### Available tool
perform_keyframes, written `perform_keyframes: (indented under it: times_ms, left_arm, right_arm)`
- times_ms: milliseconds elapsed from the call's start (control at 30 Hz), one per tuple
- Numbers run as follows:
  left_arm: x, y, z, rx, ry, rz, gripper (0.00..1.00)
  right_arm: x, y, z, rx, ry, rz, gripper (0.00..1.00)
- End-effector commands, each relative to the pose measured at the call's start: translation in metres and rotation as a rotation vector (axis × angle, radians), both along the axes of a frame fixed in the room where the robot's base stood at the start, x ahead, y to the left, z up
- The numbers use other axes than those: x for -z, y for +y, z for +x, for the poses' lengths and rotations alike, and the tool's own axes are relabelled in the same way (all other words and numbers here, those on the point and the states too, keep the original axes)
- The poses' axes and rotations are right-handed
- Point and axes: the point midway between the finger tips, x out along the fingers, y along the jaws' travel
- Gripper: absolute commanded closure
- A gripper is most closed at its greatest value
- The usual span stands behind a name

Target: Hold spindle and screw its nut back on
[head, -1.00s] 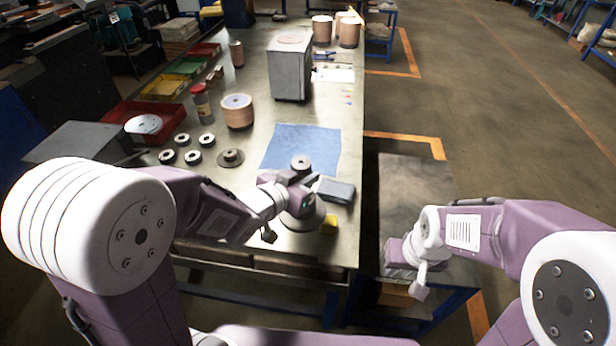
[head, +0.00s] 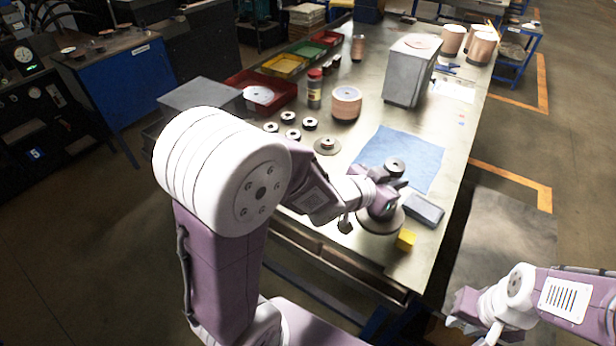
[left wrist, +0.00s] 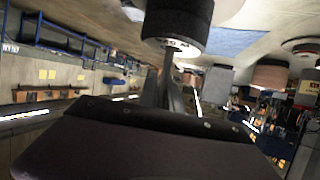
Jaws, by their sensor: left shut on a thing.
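The spindle is a short dark cylinder with a pale hole in its top (head: 396,163), standing over a wide round base (head: 381,224) near the table's front right corner. My left gripper (head: 386,184) is shut on the spindle, just below its dark top, and partly hides it. In the left wrist view the dark ribbed cylinder (left wrist: 178,24) stands at the fingertips. I cannot pick out the nut for sure; a flanged disc with a raised hub (head: 327,145) lies left of the gripper. My right gripper (head: 484,318) is low at the right, off the table, its fingers unclear.
A blue cloth (head: 412,150) lies behind the spindle. Several dark rings (head: 309,124), a copper-coloured roll (head: 346,105) and a grey box (head: 410,72) stand further back.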

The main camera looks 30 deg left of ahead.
Motion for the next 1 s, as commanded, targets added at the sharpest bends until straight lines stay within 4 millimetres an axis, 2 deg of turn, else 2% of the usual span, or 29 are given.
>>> perform_keyframes:
  times_ms: [33, 367, 600, 800, 1000]
  left_arm:
    - [-0.007, 0.003, 0.005, -0.014, -0.014, -0.005, 1.00]
    - [-0.026, 0.044, 0.038, -0.198, -0.014, -0.004, 1.00]
    - [-0.043, 0.096, 0.067, -0.422, -0.012, -0.003, 1.00]
    - [-0.053, 0.138, 0.082, -0.599, -0.011, -0.001, 1.00]
    - [-0.058, 0.162, 0.088, -0.680, -0.010, 0.002, 1.00]
  right_arm:
    - [-0.001, 0.000, 0.000, 0.000, 0.000, 0.000, 0.75]
    - [-0.005, 0.000, 0.000, 0.000, 0.000, 0.000, 0.75]
    - [-0.016, 0.000, 0.000, 0.000, 0.000, 0.000, 0.75]
    - [-0.027, 0.000, 0.000, 0.000, 0.000, 0.000, 0.75]
    - [-0.037, 0.000, 0.000, 0.000, 0.000, 0.000, 0.75]
